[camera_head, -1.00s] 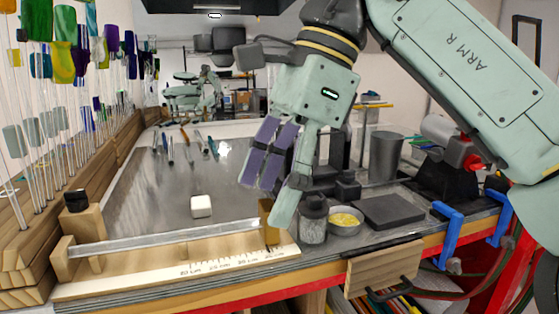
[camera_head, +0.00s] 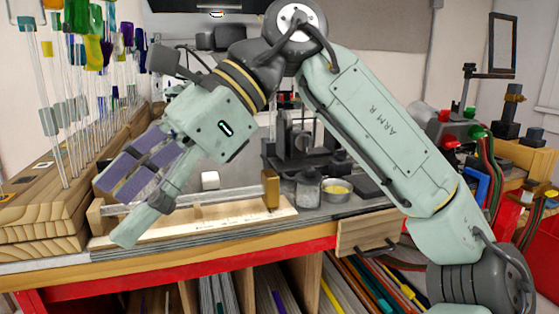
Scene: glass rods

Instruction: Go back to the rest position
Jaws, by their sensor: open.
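My gripper (camera_head: 128,205) is at the left of the head view, pointing down and left. Its two fingers, with purple-grey pads, are spread apart and nothing shows between them. It appears in front of the left end of the wooden measuring board (camera_head: 245,219), and it hides part of that end. My arm reaches across the middle of the view from the lower right. A clear glass rod (camera_head: 225,196) lies along the board, ending at a brass-coloured block (camera_head: 271,188).
A white block (camera_head: 210,180) sits on the bench behind the rod. A glass jar (camera_head: 307,189) and a bowl of yellow bits (camera_head: 336,191) stand right of the board. Upright glass rods with coloured tags fill a wooden rack (camera_head: 45,212) at left. Shelves of rods lie below the bench.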

